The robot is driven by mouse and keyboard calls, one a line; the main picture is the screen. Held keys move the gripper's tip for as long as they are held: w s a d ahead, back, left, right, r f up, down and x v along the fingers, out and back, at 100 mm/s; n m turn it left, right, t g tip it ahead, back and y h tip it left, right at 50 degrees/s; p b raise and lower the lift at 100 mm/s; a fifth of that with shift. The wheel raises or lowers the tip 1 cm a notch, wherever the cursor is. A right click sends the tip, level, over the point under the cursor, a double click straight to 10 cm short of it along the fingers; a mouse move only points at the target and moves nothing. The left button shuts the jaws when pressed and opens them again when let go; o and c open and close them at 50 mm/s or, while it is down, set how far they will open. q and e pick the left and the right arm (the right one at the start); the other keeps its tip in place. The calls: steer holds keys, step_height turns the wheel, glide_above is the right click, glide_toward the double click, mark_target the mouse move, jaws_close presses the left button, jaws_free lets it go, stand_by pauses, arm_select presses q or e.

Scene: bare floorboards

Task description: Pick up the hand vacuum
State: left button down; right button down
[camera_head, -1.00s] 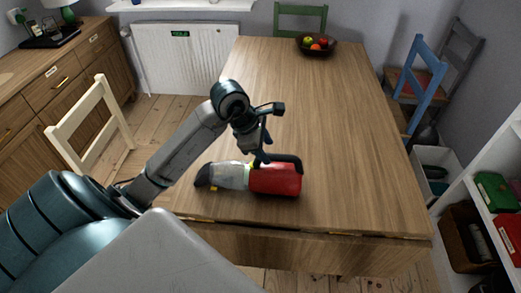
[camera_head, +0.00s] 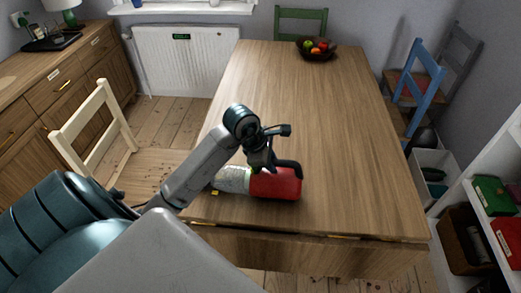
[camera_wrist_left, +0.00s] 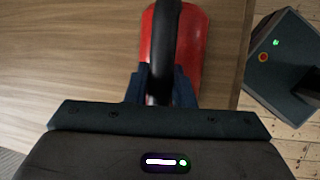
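The hand vacuum (camera_head: 276,185) lies on the near part of the wooden table (camera_head: 330,120). It has a red body, a pale grey middle and a black handle. My left gripper (camera_head: 266,167) is at the handle from above. In the left wrist view its fingers (camera_wrist_left: 161,88) stand on both sides of the black handle, close against it, above the red body (camera_wrist_left: 190,45). The vacuum seems to rest on the tabletop. My right gripper is not in view.
A bowl of fruit (camera_head: 316,50) stands at the table's far end. A cream chair (camera_head: 97,130) is at the left, a green chair (camera_head: 300,20) behind, and a blue chair (camera_head: 425,85) at the right. White shelves (camera_head: 490,155) stand at the right. The table's middle is clear.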

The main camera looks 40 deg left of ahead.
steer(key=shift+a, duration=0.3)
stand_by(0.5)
arm_select(q)
steer(key=shift+w+r, duration=0.1)
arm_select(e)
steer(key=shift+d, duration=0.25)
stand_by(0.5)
